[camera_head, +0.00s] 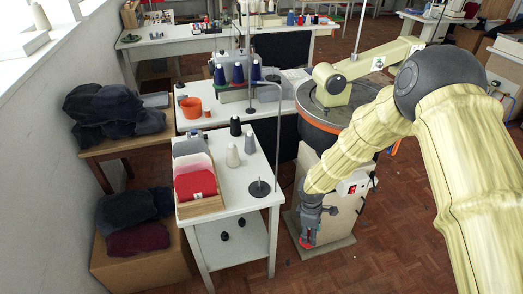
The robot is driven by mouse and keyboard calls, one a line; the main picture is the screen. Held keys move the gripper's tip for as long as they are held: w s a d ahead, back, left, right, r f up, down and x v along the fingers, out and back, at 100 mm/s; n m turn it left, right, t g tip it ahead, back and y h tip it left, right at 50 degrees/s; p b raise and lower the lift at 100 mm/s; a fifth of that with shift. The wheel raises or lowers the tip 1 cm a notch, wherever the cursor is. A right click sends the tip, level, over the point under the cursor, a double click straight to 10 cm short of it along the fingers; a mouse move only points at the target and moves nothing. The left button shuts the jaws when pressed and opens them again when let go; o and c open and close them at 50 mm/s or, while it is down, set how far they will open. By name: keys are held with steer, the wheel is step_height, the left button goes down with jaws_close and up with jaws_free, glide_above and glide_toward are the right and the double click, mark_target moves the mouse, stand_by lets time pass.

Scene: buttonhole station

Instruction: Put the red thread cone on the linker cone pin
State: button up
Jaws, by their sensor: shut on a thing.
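My gripper (307,236) points down at the right of the white table, beside the linker's pale pedestal. It is shut on a small red thing (306,243), which looks like the red thread cone; the fingers hide much of it. A dark round base with a short upright pin (258,187) stands on the right side of the white table top, left of and above my gripper in the picture. It looks like the cone pin and bears no cone. The linker (316,115), with a round dial and an orange rim, stands behind my forearm.
The white table (232,200) bears a black cone (235,127), a cream cone (233,155), a grey cone (249,143) and a wooden box (205,207) of folded fabric. A thin upright pole (278,150) rises at its right edge. Open brick-coloured floor (370,260) lies at lower right.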

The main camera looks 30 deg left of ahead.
steer(key=w+a+r+n, duration=0.1)
steer(key=a+r+n, duration=0.3)
steer(key=a, duration=0.3)
steer(key=a+r+n+t+y+p, duration=0.1)
steer(key=a+r+n, duration=0.3)
steer(key=a, duration=0.4)
steer(key=w+a+r+n, duration=0.1)
steer(key=a+r+n, duration=0.3)
steer(key=a, duration=0.3)
steer(key=w+a+r+n+p, duration=0.1)
steer(key=w+a+r+n, duration=0.3)
steer(key=w+r, duration=0.3)
steer(key=shift+s+d+f+b, duration=0.15)
steer(key=shift+s+f, duration=0.1)
steer(key=shift+f, duration=0.9)
steer(key=shift+s+a+f+b, duration=0.1)
steer(key=shift+s+f, duration=0.1)
steer(key=shift+f, duration=0.9)
steer(key=shift+s+d+f+b, duration=0.15)
steer(key=shift+s+f, duration=0.1)
steer(key=shift+f, duration=0.9)
steer(key=shift+f+b, duration=1.35)
steer(key=shift+b, duration=0.2)
steer(key=shift+f+b, duration=0.55)
steer(key=shift+b, duration=0.2)
steer(key=o, duration=1.1)
steer(key=shift+o, duration=0.2)
steer(key=shift+r, duration=0.15)
